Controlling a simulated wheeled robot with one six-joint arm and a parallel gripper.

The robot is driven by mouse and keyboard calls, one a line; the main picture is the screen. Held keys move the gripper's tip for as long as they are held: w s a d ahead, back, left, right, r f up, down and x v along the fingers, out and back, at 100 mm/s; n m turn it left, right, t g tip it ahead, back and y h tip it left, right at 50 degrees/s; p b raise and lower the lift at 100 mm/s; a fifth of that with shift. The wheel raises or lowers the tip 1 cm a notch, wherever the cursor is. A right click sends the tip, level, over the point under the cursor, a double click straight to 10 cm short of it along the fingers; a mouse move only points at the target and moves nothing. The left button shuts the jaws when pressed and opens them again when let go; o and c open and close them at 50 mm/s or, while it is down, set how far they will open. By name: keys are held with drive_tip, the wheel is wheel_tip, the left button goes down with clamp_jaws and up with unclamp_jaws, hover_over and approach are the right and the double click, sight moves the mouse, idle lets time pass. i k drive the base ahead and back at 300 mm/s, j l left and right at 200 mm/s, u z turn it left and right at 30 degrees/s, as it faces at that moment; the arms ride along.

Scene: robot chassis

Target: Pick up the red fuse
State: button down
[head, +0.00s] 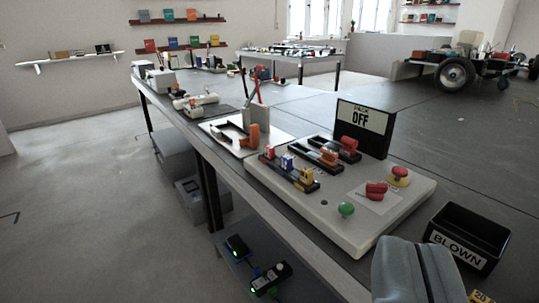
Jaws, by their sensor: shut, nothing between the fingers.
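A red block (350,144), which looks like a red fuse, sits in a black holder at the back of the pale control board (405,214). Another red piece (376,190) lies on a light plate nearer the front of the board; I cannot tell whether it is a fuse or a switch. My gripper (416,255) is at the bottom right, shut and empty. It is in front of the board and apart from both red pieces.
Blue and yellow fuses (292,169) fill a front holder. A green button (346,209), a red-and-yellow button (398,176) and an OFF sign (363,126) stand on or behind the board. A black BLOWN bin (468,237) is right of my gripper.

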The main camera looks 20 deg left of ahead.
sight(268, 150)
drive_tip(key=i+j, duration=0.95)
drive_tip(key=j, duration=0.2)
